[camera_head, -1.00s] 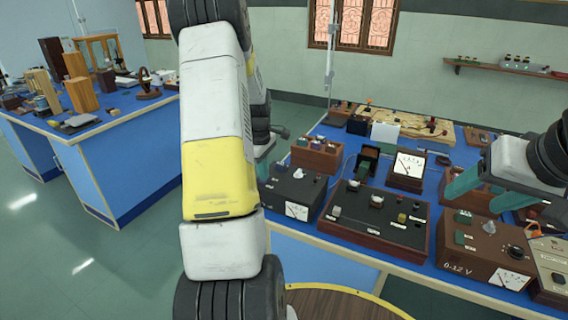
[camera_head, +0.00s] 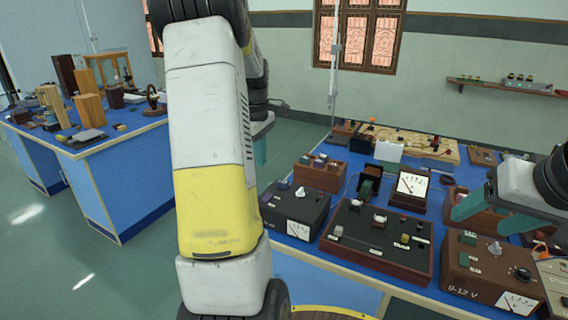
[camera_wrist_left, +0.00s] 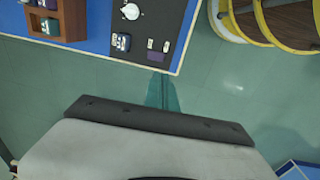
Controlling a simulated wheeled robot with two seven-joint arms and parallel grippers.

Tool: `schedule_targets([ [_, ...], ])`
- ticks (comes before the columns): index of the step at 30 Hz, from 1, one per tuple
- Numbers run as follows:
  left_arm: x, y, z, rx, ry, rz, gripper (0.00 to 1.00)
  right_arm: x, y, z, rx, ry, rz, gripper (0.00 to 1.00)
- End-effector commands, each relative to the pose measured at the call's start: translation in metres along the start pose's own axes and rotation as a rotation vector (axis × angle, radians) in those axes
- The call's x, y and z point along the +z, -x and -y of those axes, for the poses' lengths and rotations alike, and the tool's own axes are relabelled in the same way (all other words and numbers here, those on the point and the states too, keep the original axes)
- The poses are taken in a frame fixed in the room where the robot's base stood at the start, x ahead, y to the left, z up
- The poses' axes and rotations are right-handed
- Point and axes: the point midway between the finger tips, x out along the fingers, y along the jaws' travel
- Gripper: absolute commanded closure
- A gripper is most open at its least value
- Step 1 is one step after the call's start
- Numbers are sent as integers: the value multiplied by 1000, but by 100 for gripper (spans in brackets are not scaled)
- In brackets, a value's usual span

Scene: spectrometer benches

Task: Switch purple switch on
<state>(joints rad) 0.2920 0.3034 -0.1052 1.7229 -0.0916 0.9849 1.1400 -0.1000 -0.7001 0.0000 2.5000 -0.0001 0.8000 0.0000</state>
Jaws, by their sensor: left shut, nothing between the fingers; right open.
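A black meter box (camera_head: 296,212) stands at the near left corner of the right bench, with a white knob and a small purple switch (camera_head: 283,185) on top. The switch is too small to tell its position. In the left wrist view the black box top (camera_wrist_left: 178,18) shows at the upper middle, with a dark purplish piece (camera_wrist_left: 157,57) near its edge. My left gripper (camera_head: 260,152) is shut and empty, left of the box and apart from it; its teal fingers also show in the left wrist view (camera_wrist_left: 158,92). My right gripper (camera_head: 497,214) is open above the bench's right side.
A wide black panel in a wooden frame (camera_head: 376,240) and a brown 0-12 V box (camera_head: 488,270) stand right of the meter box. A wooden box of small parts (camera_head: 320,176) stands behind it. Another blue bench (camera_head: 118,185) is at left, with open floor between.

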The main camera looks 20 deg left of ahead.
Motion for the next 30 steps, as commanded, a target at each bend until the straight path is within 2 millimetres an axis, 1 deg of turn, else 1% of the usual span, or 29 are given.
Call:
schedule_targets([
  [3, 0, 3, 0, 0, 0, 0, 100, 0, 0, 0, 0, 0, 0, 39],
  [11, 0, 3, 0, 1, 0, 0, 100, 0, 0, 0, 0, 0, 0, 39],
  [18, 9, 4, -16, 59, 2, -2, 100, 0, 0, 0, 0, 0, 0, 39],
  [24, 9, 4, -16, 58, 1, -2, 100, 0, 0, 0, 0, 0, 0, 39],
  [28, 9, -2, -16, 56, 1, -2, 100, 0, 0, 0, 0, 0, 0, 39],
  [30, 9, -10, -17, 55, 1, -1, 100, 0, 0, 0, 0, 0, 0, 39],
])
